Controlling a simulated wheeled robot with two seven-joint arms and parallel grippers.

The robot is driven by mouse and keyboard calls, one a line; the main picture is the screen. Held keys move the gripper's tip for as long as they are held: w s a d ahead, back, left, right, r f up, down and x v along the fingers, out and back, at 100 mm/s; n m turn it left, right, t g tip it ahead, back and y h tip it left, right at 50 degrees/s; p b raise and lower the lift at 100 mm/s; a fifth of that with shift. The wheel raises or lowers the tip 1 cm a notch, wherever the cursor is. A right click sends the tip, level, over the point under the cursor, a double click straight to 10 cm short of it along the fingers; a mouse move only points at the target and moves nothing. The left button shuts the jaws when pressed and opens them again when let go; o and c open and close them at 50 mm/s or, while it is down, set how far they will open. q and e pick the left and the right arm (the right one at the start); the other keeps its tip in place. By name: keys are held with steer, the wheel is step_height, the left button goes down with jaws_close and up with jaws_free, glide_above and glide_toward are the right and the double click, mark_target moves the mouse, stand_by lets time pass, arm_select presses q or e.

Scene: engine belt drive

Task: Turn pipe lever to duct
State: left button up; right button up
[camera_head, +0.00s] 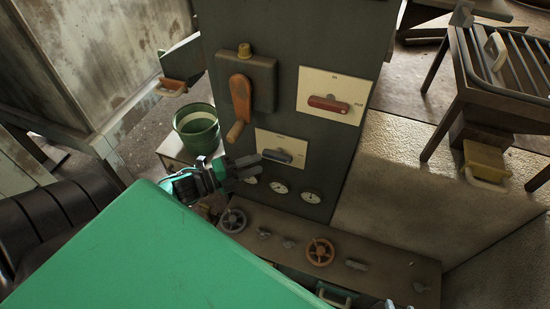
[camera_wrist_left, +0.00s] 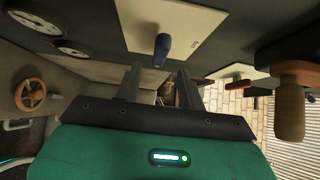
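A blue-grey lever (camera_head: 277,156) sits on a pale plate (camera_head: 292,143) low on the dark cabinet; its lettering is too small to read. A red lever (camera_head: 328,104) lies roughly level on a larger pale plate (camera_head: 345,86) above it. My left gripper (camera_head: 252,167) is just left of the blue-grey lever. In the left wrist view, its two fingers (camera_wrist_left: 160,84) are apart and empty, with the blue lever (camera_wrist_left: 161,48) ahead of the gap; I see no contact. Small grey tips (camera_head: 398,304) at the bottom edge may be my right gripper.
An orange crank with a wooden handle (camera_head: 237,131) hangs above my left gripper. Gauges (camera_head: 278,187) and a bench with an orange handwheel (camera_head: 320,252) and a grey handwheel (camera_head: 232,220) lie below. A green bucket (camera_head: 196,128) stands left; a rack (camera_head: 500,75) stands right.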

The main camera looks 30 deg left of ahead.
mark_target(274, 158)
arm_select(q)
steer(key=shift+b+x, duration=0.35)
steer(key=shift+x, duration=3.2)
arm_select(e)
steer(key=shift+w+a+t+y, duration=0.2)
steer(key=shift+a+t, duration=0.1)
steer(key=shift+a, duration=0.15)
steer(key=shift+w+a+t+y, duration=0.1)
steer(key=shift+w+a+t, duration=0.05)
steer(key=shift+a+t, duration=0.2)
arm_select(q)
steer(key=shift+c, duration=0.2)
jaws_close()
